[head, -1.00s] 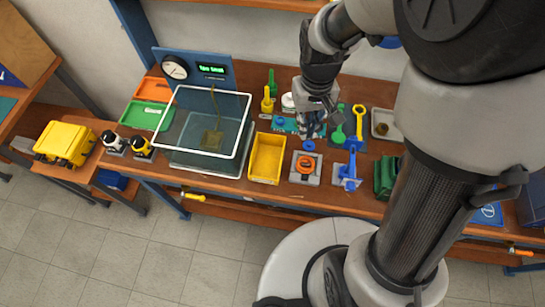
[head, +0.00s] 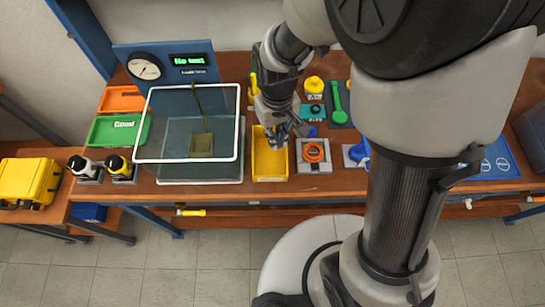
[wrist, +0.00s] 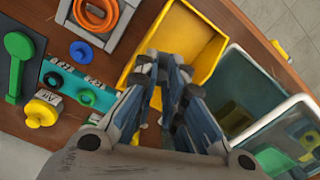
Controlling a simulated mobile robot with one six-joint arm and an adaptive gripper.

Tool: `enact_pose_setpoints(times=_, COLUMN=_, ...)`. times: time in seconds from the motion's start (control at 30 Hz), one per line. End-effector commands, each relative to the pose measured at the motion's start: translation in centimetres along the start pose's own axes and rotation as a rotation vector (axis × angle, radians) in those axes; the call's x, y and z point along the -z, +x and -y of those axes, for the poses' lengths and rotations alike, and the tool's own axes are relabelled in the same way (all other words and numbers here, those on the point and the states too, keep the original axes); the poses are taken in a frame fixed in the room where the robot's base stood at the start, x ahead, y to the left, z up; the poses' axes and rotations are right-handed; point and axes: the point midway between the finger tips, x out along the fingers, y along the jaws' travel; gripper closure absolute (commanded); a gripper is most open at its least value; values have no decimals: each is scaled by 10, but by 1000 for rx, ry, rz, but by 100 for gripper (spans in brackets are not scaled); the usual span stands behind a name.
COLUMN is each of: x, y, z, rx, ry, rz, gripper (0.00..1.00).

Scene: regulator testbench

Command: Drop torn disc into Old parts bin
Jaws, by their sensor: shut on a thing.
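My gripper (head: 283,137) is over the yellow bin (head: 268,165), near its rear right side. In the wrist view the gripper (wrist: 168,72) points toward the same yellow bin (wrist: 196,38), with the fingertips over it. The fingers are close together on the torn disc, which is too thin or hidden between them to make out. The visible part of the bin's floor looks empty. No label on this bin can be read.
A clear water tank (head: 200,165) with a white rim stands just left of the bin. A grey fixture with an orange ring (head: 313,152) stands just right. A green "Good" tray (head: 118,129) and an orange tray (head: 122,99) lie farther left.

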Motion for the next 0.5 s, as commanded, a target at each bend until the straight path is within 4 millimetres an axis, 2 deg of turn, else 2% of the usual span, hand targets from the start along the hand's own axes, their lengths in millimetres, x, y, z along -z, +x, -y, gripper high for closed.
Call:
enact_pose_setpoints(times=0.03, x=0, y=8, z=0, rx=0, ry=0, rz=0, gripper=100)
enact_pose_setpoints(times=0.1, x=0, y=10, z=0, rx=0, ry=0, rz=1, gripper=100)
enact_pose_setpoints(times=0.37, x=0, y=10, z=0, rx=0, ry=0, rz=0, gripper=100)
enact_pose_setpoints(times=0.4, x=0, y=10, z=0, rx=0, ry=0, rz=0, gripper=88)
enact_pose_setpoints(times=0.5, x=0, y=10, z=0, rx=0, ry=0, rz=0, gripper=81)
